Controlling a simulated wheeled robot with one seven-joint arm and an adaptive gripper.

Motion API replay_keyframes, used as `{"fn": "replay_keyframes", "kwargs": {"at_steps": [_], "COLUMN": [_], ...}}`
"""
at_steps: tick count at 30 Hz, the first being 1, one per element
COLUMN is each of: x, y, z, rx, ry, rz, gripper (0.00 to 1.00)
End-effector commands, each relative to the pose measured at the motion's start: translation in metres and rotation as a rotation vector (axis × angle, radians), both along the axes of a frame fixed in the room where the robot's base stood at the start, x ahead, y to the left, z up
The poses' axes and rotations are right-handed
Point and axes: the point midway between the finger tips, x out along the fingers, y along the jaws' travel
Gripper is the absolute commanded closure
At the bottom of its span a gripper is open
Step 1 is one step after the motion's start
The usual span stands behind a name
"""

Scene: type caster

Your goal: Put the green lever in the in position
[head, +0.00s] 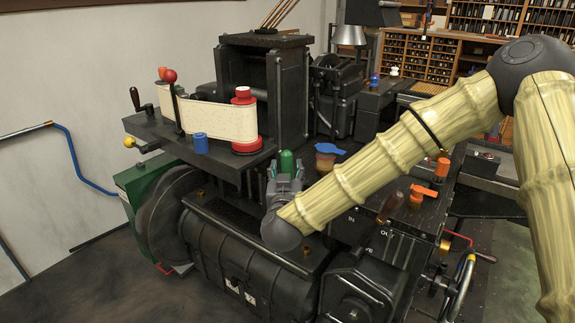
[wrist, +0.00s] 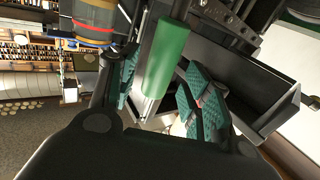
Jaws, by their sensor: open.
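The green lever (head: 287,162) stands up from the machine's dark top, near its middle, in the head view. Its green handle also shows in the wrist view (wrist: 166,55), running upward from the picture's middle. My gripper (head: 285,181) is low over the machine, right at the lever. In the wrist view my gripper (wrist: 165,80) is open, with one teal-padded finger on each side of the handle's line. I cannot tell whether the pads touch it. The lever's lower part is hidden behind my gripper.
Right of the lever are a blue-topped knob (head: 328,150) and an orange knob (head: 420,194). A red and white spool (head: 243,120) and a blue cylinder (head: 201,143) are to the left. White IN and OUT lettering (head: 385,232) marks the front panel. The machine's frame closely surrounds my gripper.

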Motion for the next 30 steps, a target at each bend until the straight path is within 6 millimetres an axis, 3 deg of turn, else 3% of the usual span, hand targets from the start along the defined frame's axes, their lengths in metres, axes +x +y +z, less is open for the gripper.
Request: {"fn": "replay_keyframes", "kwargs": {"at_steps": [9, 20, 28, 30], "x": [0.033, 0.037, 0.037, 0.037], "y": [-0.001, -0.002, -0.002, -0.002], "z": [-0.001, -0.001, -0.001, -0.001], "rx": [0.000, 0.000, 0.000, 0.000], "ry": [0.001, 0.001, 0.001, 0.001], "rz": [0.000, 0.001, 0.000, 0.000], "gripper": [0.51, 0.51, 0.97, 1.00]}}
